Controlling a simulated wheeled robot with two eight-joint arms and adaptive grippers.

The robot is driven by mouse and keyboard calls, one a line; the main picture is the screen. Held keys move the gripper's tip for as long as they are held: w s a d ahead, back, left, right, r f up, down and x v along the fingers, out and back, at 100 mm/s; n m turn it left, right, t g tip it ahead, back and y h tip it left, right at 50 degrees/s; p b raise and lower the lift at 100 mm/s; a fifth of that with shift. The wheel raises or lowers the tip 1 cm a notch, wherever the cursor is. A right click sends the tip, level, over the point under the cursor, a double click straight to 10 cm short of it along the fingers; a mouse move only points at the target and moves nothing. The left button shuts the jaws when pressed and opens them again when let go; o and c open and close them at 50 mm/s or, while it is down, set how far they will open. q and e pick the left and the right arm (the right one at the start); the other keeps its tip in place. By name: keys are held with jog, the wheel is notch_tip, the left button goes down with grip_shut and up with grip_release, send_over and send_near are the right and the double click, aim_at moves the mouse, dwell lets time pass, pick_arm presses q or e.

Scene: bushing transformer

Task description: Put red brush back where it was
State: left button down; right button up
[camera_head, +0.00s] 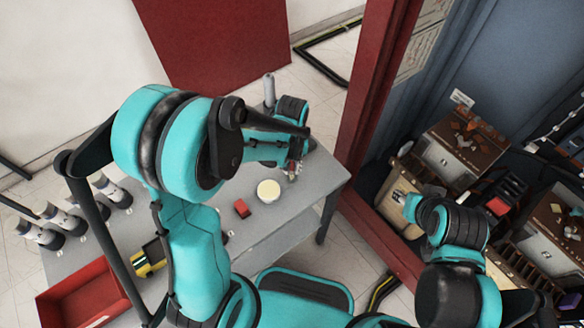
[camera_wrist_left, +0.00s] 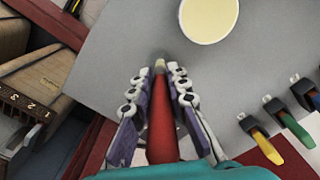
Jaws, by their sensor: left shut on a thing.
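In the left wrist view, the red brush (camera_wrist_left: 162,125) lies lengthwise between the fingers of my left gripper (camera_wrist_left: 158,88). The gripper is shut on it, and its pale tip points away from the wrist over the grey table (camera_wrist_left: 125,45). In the head view, my left gripper (camera_head: 292,172) is over the far right part of the table, beyond the cream disc; the brush is too small to make out there. Coloured handles, among them yellow (camera_wrist_left: 267,147) and green (camera_wrist_left: 295,130), show at the right of the wrist view.
The cream round disc (camera_head: 268,191) and a small red block (camera_head: 242,208) are on the table. A red bin (camera_head: 80,295) is at lower left. A red post (camera_head: 375,90) and a cluttered cabinet are at right.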

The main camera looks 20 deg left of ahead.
pick_arm(q)
jog(key=shift+f, duration=0.2)
jog(key=shift+s+d+f+b, duration=0.1)
jog(key=shift+s+f+b, duration=0.3)
jog(key=shift+b, duration=0.3)
jog(key=c, duration=1.5)
grip_release()
jog(key=shift+o, duration=0.2)
jog(key=shift+w+f, duration=0.2)
jog(key=shift+w, duration=0.2)
jog(key=shift+s+r, duration=0.15)
jog(key=shift+r, duration=0.1)
